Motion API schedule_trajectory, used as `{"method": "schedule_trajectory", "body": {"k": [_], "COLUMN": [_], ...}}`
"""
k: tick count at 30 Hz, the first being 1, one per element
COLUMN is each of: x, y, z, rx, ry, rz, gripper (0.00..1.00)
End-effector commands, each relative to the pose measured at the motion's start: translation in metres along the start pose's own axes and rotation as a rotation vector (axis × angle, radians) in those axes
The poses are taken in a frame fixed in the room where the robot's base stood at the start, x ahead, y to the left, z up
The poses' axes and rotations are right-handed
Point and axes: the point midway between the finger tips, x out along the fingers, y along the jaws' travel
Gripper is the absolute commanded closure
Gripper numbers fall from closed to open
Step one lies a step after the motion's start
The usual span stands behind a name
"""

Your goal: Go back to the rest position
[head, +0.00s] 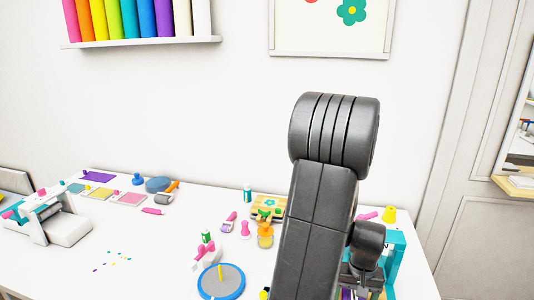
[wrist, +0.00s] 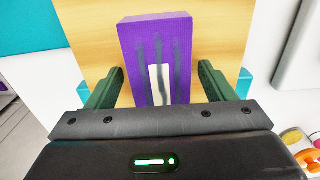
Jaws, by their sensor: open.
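My gripper (wrist: 160,88) is open in the wrist view, its two dark green fingers spread wide. A purple block (wrist: 156,40) with dark streaks and a white patch stands between and beyond the fingers, in front of a light wooden board (wrist: 95,40). There are visible gaps beside the block, and I cannot tell whether either finger touches it. In the head view my dark arm rises in the middle right and hides much of the teal stand (head: 396,255) behind it. My gripper is not clearly visible there.
The white table (head: 150,260) holds a white press (head: 55,225) at the left, a round blue-rimmed disc (head: 221,281) at the front, and several small craft tools around the middle. A shelf of coloured rolls (head: 140,42) hangs above. The table's left middle is mostly free.

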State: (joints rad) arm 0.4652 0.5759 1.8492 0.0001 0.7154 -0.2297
Motion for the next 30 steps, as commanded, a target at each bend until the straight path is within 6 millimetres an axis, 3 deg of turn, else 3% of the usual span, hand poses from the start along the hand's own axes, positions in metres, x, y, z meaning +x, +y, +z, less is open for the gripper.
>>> {"method": "schedule_trajectory", "body": {"k": [14,21,30], "x": [-0.005,0.002,-0.055], "y": [0.0,0.0,0.0], "z": [0.005,-0.002,-0.002], "rx": [0.0,0.0,0.0], "ry": [-0.001,0.0,0.004], "rz": [0.0,0.0,0.001], "gripper": [0.24,0.24,0.24]}}
